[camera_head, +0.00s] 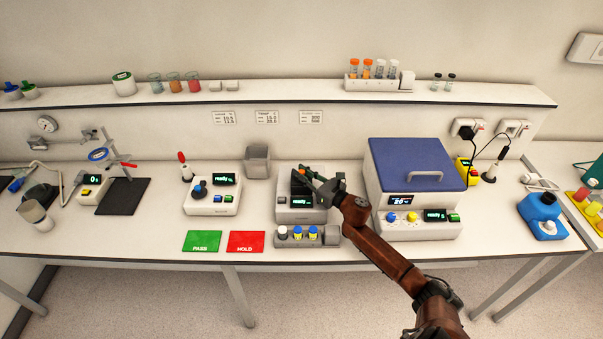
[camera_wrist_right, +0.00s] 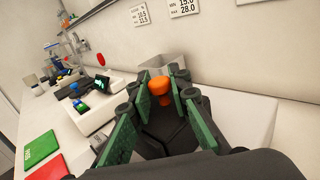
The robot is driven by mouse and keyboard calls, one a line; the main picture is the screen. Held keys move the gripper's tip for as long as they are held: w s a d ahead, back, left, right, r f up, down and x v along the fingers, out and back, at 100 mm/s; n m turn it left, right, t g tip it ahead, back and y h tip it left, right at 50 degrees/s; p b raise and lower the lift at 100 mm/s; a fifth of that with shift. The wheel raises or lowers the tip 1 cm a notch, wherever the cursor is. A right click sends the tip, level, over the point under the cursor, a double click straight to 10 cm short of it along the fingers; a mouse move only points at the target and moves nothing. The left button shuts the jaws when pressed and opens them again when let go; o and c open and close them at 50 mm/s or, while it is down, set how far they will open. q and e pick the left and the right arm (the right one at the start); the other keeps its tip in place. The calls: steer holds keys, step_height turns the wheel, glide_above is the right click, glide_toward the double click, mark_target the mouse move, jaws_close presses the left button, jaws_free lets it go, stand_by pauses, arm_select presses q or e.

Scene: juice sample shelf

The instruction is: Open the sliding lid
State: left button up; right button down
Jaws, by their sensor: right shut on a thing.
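A small grey instrument (camera_head: 293,216) with a lit "ready" display stands at the middle of the bench in the head view. Its dark top (camera_head: 297,186) is partly covered by my right gripper (camera_head: 306,173). In the right wrist view an orange knob (camera_wrist_right: 160,87) sits between the green finger pads, and the gripper is shut on it. Whether the knob belongs to the sliding lid, and how far the lid stands open, is hidden by the fingers. My left gripper is not in view.
A larger box with a blue lid (camera_head: 414,163) stands close to the right of my gripper. A vial rack (camera_head: 330,236) is in front of the instrument and a grey bin (camera_head: 257,160) behind left. Green (camera_head: 202,241) and red (camera_head: 246,241) mats lie front left.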

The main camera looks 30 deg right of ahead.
stand_by(0.4)
steer(key=shift+w+d+f+b, duration=0.1)
steer(key=shift+w+d+b, duration=0.2)
steer(key=shift+w+b, duration=0.25)
steer(key=shift+w+d+b, duration=0.6)
steer(key=shift+w+b, duration=0.25)
steer(key=shift+w, duration=0.1)
steer(key=shift+s, duration=0.1)
steer(key=c, duration=1.8)
jaws_free()
steer(key=shift+s+d, duration=0.1)
steer(key=shift+s, duration=0.1)
steer(key=shift+v, duration=3.55)
